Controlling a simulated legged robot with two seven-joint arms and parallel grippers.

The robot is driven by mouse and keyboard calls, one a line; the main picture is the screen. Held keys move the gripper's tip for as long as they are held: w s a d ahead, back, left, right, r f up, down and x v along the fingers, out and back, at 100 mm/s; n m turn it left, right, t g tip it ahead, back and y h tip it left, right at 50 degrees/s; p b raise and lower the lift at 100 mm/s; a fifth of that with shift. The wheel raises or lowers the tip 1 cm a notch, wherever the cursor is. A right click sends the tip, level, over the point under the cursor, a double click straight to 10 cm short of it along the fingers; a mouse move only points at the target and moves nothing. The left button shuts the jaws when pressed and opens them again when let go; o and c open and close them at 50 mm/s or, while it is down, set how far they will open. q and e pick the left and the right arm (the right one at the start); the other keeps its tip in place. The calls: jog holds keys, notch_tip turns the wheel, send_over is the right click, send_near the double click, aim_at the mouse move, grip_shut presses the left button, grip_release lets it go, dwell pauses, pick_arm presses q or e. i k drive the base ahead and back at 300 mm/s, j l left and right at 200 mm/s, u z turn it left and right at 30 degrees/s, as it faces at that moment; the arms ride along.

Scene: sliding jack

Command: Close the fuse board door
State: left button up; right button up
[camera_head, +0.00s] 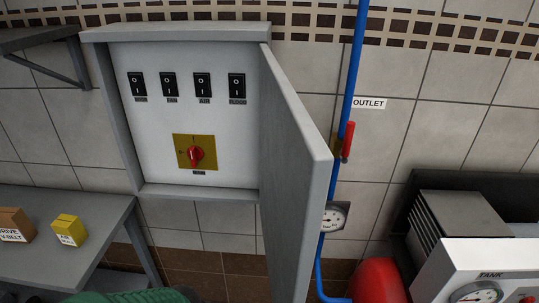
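The fuse board (235,140) is a grey box on the tiled wall, left of the middle. Its grey door (296,165) is hinged on the right side and stands wide open, sticking out towards me. Inside are several black rocker switches (202,85) in a row and a red rotary knob (195,154) on a yellow plate. Neither of my grippers shows in the head view.
A blue pipe (352,75) with a red valve handle (347,141) and a gauge (334,217) runs just right of the door. A grey bench (100,215) with two small boxes stands at left. A red tank and white panel (455,262) are at lower right.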

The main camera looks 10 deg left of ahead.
aim_at(295, 163)
jog(key=i+l+u, duration=0.1)
jog(key=l+u, duration=1.1)
jog(key=k+l+u, duration=0.25)
jog(key=k+l, duration=0.6)
jog(key=k, duration=0.1)
